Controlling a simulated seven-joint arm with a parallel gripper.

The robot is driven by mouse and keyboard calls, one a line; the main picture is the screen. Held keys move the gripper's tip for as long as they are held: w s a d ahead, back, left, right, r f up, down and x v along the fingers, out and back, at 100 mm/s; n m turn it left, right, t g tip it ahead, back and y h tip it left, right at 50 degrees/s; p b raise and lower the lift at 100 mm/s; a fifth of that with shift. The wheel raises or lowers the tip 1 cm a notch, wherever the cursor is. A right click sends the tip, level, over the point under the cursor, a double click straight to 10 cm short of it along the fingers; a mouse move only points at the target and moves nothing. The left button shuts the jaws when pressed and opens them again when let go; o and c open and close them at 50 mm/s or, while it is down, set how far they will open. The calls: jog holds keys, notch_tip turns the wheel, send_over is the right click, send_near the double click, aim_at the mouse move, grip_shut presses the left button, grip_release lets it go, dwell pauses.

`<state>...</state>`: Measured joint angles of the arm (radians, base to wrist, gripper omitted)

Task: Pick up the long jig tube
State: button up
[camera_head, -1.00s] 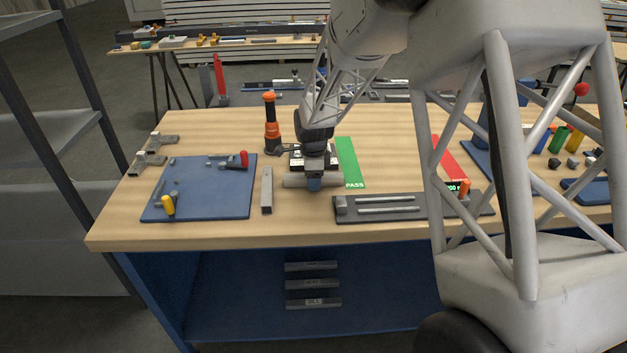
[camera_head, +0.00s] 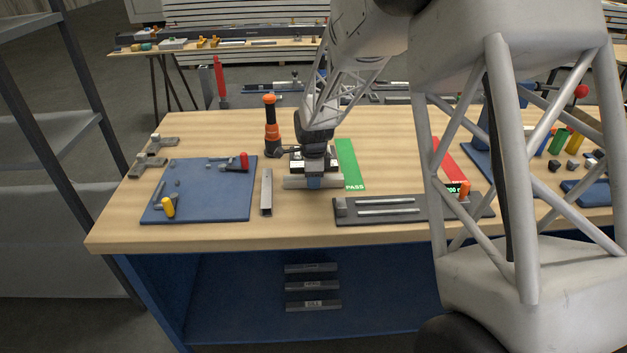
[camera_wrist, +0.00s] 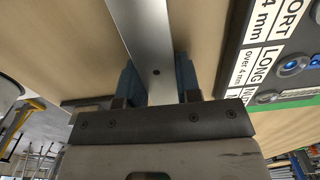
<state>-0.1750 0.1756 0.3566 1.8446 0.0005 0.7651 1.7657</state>
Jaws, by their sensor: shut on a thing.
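A grey metal tube (camera_head: 295,183) lies crosswise in front of a dark box (camera_head: 299,157) on the bench.
Left of the tube, a grey bar (camera_head: 266,193) lies lengthwise, beside a blue mat (camera_head: 210,205) with small tools. An orange-and-black tool (camera_head: 271,130) stands behind. A green PASS strip (camera_head: 351,165) and a dark fixture with rods (camera_head: 372,216) lie to the right.

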notch_tip(320, 180, up, 10)
jog(key=shift+f, duration=0.1)
dwell(0.5)
dwell(0.5)
jog(key=shift+w+a, duration=0.35)
jog(key=shift+a, duration=0.15)
jog(key=w+a, duration=0.3)
jog(key=a, duration=0.8)
jog(key=w+a+f, duration=0.1)
jog(key=w+a, duration=0.3)
jog(key=a, duration=0.8)
jog(key=w+a, duration=0.4)
jog(key=a, duration=0.8)
jog(key=shift+f, duration=0.25)
jog(key=shift+f, duration=0.2)
jog(key=shift+f, duration=2.5)
